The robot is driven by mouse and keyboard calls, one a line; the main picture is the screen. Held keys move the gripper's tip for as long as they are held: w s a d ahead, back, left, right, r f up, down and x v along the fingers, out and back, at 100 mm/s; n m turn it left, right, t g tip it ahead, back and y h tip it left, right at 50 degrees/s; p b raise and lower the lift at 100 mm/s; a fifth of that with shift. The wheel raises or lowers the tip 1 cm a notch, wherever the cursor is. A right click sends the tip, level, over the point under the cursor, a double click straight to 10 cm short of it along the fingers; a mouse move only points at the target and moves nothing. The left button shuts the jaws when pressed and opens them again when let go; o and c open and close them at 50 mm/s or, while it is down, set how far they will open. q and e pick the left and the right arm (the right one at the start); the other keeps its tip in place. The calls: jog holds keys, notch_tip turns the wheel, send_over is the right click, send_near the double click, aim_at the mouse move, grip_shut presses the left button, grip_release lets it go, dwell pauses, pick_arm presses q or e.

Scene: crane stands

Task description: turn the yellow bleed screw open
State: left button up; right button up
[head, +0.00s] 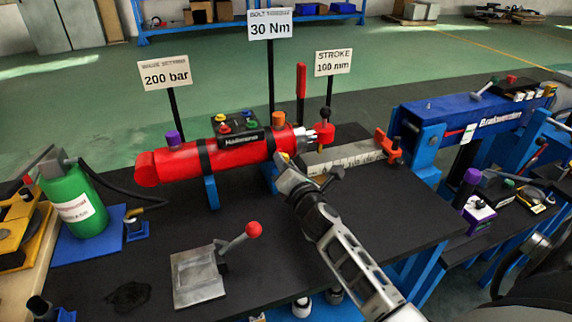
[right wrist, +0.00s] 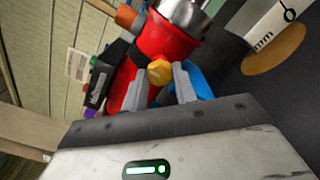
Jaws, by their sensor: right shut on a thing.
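The red cylinder (head: 178,167) lies across blue supports on the black bench top. Its rod end points right. The yellow bleed screw (right wrist: 159,71) shows in the right wrist view as a small hex head on the red body. My right gripper (right wrist: 161,84) has one finger on each side of it and is shut on it. My left gripper is not in view.
A plate with a red-knobbed lever (head: 200,279) stands on the bench front. A green bottle (head: 80,212) on a blue base is at the left. Upright signs (head: 166,74) stand behind the cylinder. A ruler (head: 345,157) lies right of it. Bare bench lies front right.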

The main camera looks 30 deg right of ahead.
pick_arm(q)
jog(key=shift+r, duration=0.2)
pick_arm(e)
jog(key=shift+n, duration=0.4)
pick_arm(q)
jog(key=p, duration=0.2)
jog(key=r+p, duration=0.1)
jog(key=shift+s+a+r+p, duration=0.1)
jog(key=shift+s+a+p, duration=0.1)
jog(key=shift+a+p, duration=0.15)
pick_arm(e)
jog(key=n, duration=1.9)
jog(key=shift+a+f, duration=0.1)
jog(key=shift+f, duration=0.05)
jog(key=o, duration=1)
